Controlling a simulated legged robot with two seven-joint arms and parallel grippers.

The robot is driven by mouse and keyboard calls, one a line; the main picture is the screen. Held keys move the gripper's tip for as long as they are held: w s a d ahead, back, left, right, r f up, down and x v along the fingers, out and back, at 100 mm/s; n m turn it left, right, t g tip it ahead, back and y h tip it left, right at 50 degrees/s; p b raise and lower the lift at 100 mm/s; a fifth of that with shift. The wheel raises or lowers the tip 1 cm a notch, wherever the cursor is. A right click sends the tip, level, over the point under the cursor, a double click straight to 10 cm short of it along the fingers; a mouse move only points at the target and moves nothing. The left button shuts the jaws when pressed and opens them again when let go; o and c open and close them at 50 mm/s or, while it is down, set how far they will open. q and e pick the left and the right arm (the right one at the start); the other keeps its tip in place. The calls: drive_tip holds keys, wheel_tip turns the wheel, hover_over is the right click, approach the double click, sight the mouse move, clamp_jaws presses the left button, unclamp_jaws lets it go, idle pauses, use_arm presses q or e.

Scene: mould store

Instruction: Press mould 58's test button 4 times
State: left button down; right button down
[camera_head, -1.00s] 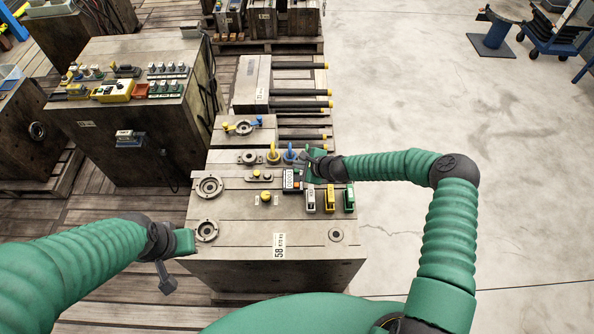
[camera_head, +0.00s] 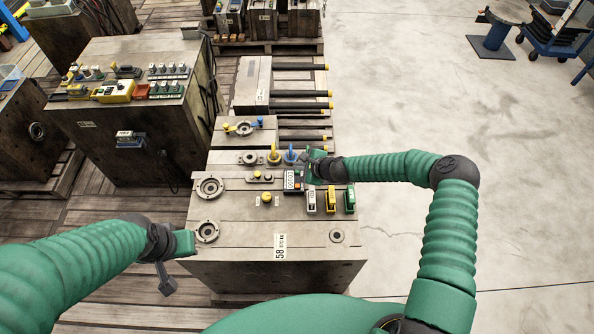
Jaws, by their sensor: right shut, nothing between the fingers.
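Mould 58 (camera_head: 215,265) is the grey block in front of me, with a white label (camera_head: 280,247) reading 58 on its front edge. On its top stands a small dark box with a white display panel (camera_head: 289,179); the digits are too small to read. My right gripper (camera_head: 306,165) is shut and empty, close beside the box at its upper right. I cannot tell whether it touches the box. A yellow round button (camera_head: 267,198) sits left of the box. Which control is the test button is not clear. My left gripper (camera_head: 167,279) is off the mould's left front; its fingers are unclear.
Yellow (camera_head: 274,155) and blue (camera_head: 290,154) upright fittings stand behind the box. White, yellow (camera_head: 330,199) and green (camera_head: 349,199) connectors stand to its right. Another mould (camera_head: 85,150) is at left. Open concrete floor lies at right.

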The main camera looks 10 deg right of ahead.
sight(299, 174)
idle(0.7)
drive_tip(key=shift+f+b, duration=0.35)
drive_tip(key=shift+s+f+b, duration=0.1)
drive_tip(key=shift+f+b, duration=0.3)
drive_tip(key=shift+f, duration=0.05)
idle(0.5)
drive_tip(key=shift+r+p, duration=0.65)
drive_tip(key=shift+r, duration=0.25)
wheel_tip(299, 174, up, 5)
drive_tip(key=p, duration=0.3)
drive_tip(key=shift+p, duration=0.4)
